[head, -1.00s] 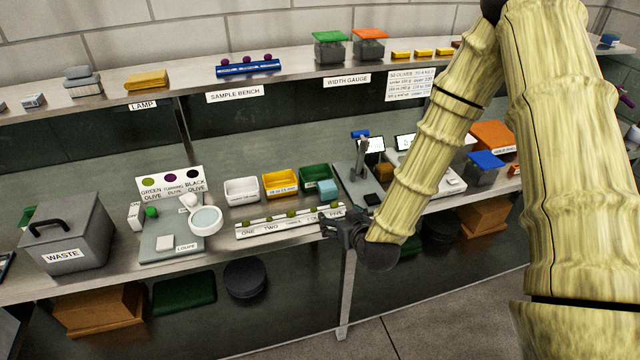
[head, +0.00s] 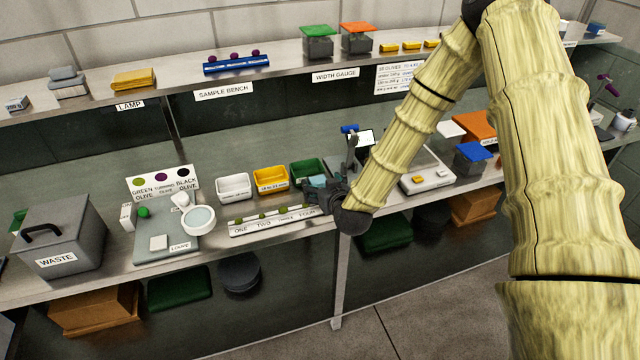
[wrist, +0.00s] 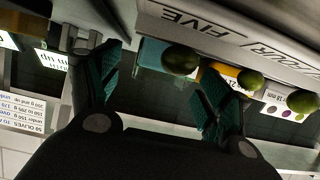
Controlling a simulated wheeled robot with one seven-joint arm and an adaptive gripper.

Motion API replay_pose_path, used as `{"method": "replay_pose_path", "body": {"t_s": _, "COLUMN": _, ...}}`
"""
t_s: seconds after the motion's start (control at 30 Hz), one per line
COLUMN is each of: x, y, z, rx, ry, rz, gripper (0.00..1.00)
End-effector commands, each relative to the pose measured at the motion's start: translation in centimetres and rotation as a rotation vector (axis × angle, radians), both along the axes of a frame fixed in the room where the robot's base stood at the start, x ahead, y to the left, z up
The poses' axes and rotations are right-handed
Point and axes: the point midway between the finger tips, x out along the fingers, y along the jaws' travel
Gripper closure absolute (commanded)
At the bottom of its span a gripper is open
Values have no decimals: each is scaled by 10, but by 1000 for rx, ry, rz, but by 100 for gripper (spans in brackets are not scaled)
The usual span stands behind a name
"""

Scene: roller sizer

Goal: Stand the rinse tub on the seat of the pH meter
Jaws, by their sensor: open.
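A small light-teal box, which I take to be the rinse tub (wrist: 152,53), shows in the wrist view between my two fingers, beyond their tips and partly behind the numbered strip. In the head view it is mostly hidden by my gripper (head: 317,188). My gripper is open and empty, low over the bench beside the green bin; its fingers (wrist: 158,75) stand apart in the wrist view. The pH meter seems to be the grey post with a blue top and lit screen (head: 366,137), just right of and behind my gripper. Its seat is hidden by my arm.
A white numbered strip (head: 270,226) with several olives lies along the front edge, close to my gripper. White (head: 233,187), yellow (head: 270,179) and green (head: 306,171) bins stand behind it. A white scale (head: 425,180) stands to the right.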

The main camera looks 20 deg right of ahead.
Motion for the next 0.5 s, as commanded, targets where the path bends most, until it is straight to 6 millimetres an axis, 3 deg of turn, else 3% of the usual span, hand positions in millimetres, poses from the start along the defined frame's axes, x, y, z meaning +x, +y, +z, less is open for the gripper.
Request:
{"method": "replay_pose_path", "body": {"t_s": 0.23, "x": 27, "y": 1, "z": -6, "rx": 0, "ry": 0, "rz": -2, "gripper": 21}}
{"method": "replay_pose_path", "body": {"t_s": 0.5, "x": 36, "y": 2, "z": -12, "rx": 0, "ry": -1, "rz": -1, "gripper": 21}}
